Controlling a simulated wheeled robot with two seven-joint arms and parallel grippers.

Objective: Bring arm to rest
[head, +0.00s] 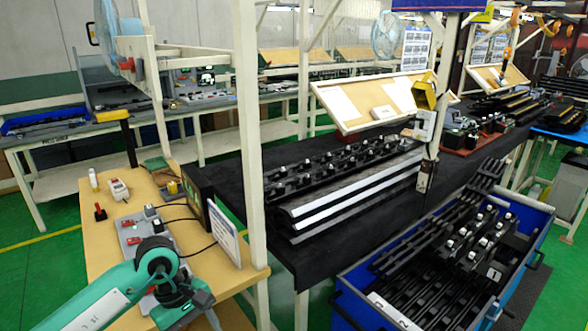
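My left arm (110,297) comes in from the lower left, teal with a dark round joint. Its wrist and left gripper (200,306) are at the bottom edge, low in front of the wooden side table (108,233). The fingers are small and partly cut off, so I cannot tell whether they are open or shut. No held thing shows there. My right arm and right gripper are not in view.
A grey box with red and dark switches (142,226) and a small monitor (197,190) are close beyond my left arm. A white post (250,130) rises beside them. Black trim strips lie on the black-covered table (240,165) and in the blue bin (350,303).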

